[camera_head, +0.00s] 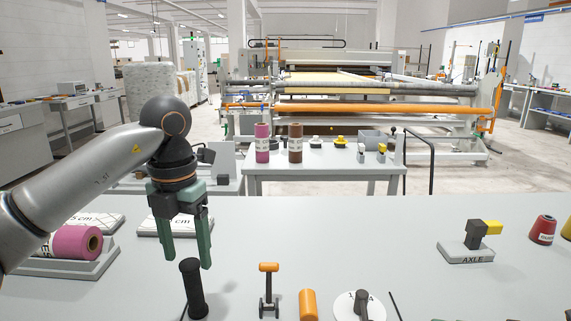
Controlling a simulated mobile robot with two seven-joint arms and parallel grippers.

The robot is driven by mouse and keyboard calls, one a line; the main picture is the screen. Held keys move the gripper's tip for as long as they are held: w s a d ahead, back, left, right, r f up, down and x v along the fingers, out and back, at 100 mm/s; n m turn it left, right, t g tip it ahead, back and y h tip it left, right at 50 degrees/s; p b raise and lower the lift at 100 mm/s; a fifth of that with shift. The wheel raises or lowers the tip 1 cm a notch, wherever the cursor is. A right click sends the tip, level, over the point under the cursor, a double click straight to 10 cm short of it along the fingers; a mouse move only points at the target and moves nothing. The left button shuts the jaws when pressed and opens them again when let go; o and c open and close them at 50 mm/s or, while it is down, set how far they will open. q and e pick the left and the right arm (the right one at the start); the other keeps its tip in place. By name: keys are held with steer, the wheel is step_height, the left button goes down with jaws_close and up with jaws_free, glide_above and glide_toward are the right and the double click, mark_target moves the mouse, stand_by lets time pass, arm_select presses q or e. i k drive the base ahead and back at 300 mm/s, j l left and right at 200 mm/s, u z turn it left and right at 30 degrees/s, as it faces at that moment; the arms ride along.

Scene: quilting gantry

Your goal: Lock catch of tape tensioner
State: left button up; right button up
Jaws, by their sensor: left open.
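My left gripper (188,255) hangs fingers-down above the near grey table, its two green fingers apart and nothing visible between them. Just below it in the picture stands an upright black cylindrical handle (194,290), slightly tilted, its base at the bottom edge. I cannot tell if the fingers touch it. A white disc (347,305) with a dark post is cut by the bottom edge. I cannot tell which piece is the tensioner catch. My right gripper is not in view.
A pink roll (70,243) lies in a grey tray at left, beside white labelled pads (165,226). At right stand a block marked AXLE (466,253) with a yellow arm and a red spool (542,229). The table's middle is clear. A second table (320,160) and the quilting machine stand beyond.

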mark_target(269, 284)
steer(key=k, duration=1)
